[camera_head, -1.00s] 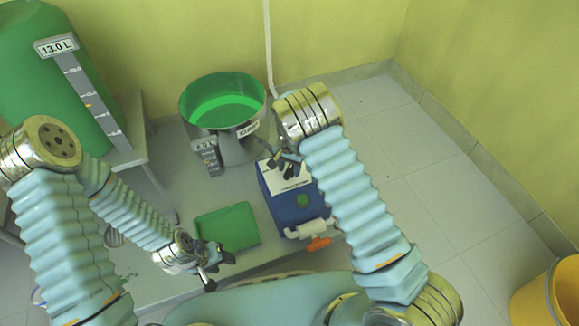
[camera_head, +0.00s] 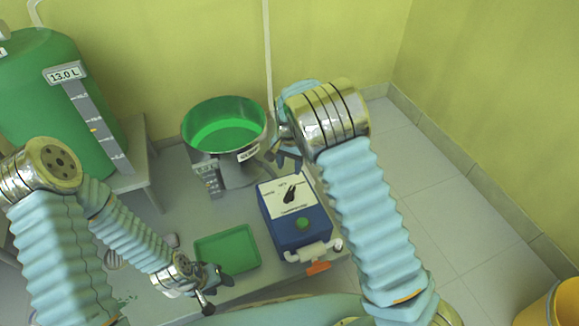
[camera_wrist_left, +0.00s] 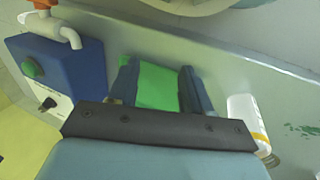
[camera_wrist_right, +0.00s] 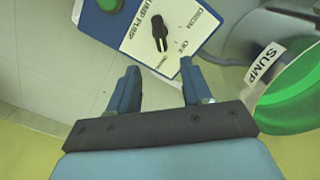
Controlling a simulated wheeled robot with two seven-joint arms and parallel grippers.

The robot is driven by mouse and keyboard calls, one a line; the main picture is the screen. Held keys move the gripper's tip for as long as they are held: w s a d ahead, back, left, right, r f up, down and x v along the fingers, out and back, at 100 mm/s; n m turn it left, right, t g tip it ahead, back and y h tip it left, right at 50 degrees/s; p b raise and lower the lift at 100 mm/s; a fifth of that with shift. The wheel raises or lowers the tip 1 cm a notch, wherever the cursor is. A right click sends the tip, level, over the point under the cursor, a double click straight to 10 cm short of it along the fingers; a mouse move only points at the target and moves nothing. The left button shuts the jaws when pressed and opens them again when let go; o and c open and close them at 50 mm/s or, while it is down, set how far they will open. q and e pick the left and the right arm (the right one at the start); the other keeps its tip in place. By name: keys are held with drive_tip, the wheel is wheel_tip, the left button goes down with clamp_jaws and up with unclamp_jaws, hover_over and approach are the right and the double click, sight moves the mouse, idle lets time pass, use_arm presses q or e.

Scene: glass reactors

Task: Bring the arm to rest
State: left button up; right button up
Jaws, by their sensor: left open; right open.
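My right gripper (camera_head: 284,158) is open and empty, raised above and behind the blue pump box (camera_head: 297,222). In the right wrist view its two fingers (camera_wrist_right: 157,90) are spread, with the black knob (camera_wrist_right: 159,31) on the box's white panel beyond them. My left gripper (camera_head: 212,287) is open and empty, low near the green tray (camera_head: 228,250). In the left wrist view its fingers (camera_wrist_left: 158,85) stand apart, with the green tray (camera_wrist_left: 158,86) seen between them.
A steel sump pot (camera_head: 224,127) with green liquid stands behind the tray. A large green tank (camera_head: 50,95) marked 13.0 L is at the left. A white bottle (camera_wrist_left: 248,122) shows in the left wrist view. A yellow bin (camera_head: 555,308) is at the lower right. The right floor is clear.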

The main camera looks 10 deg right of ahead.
idle(0.3)
drive_tip(key=shift+n+g+y, duration=0.3)
drive_tip(key=shift+n+y, duration=0.2)
drive_tip(key=shift+n, duration=0.4)
drive_tip(key=s+d+f+p, duration=0.1)
drive_tip(key=s+f, duration=0.2)
drive_tip(key=s+d+f, duration=0.2)
drive_tip(key=s+f, duration=0.2)
drive_tip(key=s+d+f+p, duration=0.1)
drive_tip(key=s+f, duration=0.2)
drive_tip(key=s, duration=0.1)
drive_tip(key=shift+s+d+f+p, duration=0.2)
drive_tip(key=shift+s+d+p, duration=0.05)
drive_tip(key=shift+d+p, duration=0.1)
drive_tip(key=s+a+n+t+y+p, duration=0.1)
drive_tip(key=s+a, duration=0.4)
drive_tip(key=s, duration=1.1)
drive_tip(key=shift+r+n+y+p, duration=0.35)
drive_tip(key=shift+n+y+p, duration=0.25)
drive_tip(key=shift+n+y, duration=0.55)
